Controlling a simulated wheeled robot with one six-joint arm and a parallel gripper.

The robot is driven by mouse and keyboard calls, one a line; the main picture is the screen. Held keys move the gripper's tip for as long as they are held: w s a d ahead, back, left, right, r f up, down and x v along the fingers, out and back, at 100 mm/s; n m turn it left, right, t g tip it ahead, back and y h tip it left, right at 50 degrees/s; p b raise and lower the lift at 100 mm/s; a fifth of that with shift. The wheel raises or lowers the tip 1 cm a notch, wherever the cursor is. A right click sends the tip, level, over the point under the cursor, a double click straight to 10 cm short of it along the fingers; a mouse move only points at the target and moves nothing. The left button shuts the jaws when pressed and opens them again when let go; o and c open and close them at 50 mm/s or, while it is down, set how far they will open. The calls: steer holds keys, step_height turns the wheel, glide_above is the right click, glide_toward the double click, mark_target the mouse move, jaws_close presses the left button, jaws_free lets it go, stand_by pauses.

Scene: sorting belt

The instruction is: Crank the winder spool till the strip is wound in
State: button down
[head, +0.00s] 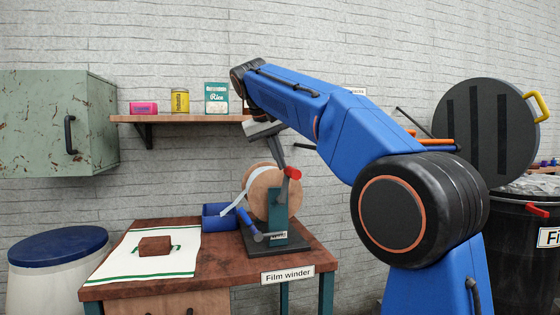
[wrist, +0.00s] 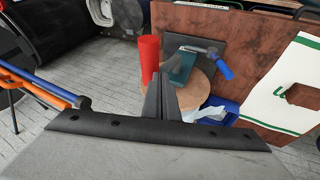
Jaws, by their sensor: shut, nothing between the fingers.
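The film winder stands on a dark base (head: 262,241) on the table. Its wooden spool disc (head: 263,191) has a white strip (head: 236,203) around it, whose loose end hangs toward a blue bin (head: 215,217). A green post (head: 278,210) holds the spool. A blue crank handle (head: 246,220) is low at the left; it also shows in the wrist view (wrist: 223,66). A red knob (head: 293,172) sits near the post's top, a red cylinder (wrist: 149,57) in the wrist view. My gripper (head: 281,163) is shut and empty above the spool, close beside the red knob; contact is unclear.
A white cloth (head: 115,262) with a brown block (head: 155,245) lies on the table's left. A shelf (head: 185,118) with a tin and boxes and a green cabinet (head: 50,125) are on the wall. A black bin (head: 510,235) stands at the right.

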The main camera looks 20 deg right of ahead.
steer(key=shift+d, duration=0.1)
stand_by(0.3)
steer(key=shift+d+r+y, duration=0.1)
steer(key=shift+d+y, duration=0.5)
steer(key=shift+d, duration=0.35)
steer(key=d+f+m+y, duration=0.1)
steer(key=d+f+y, duration=0.2)
steer(key=d+y, duration=0.3)
steer(key=shift+d+f, duration=0.3)
steer(key=shift+d, duration=1.3)
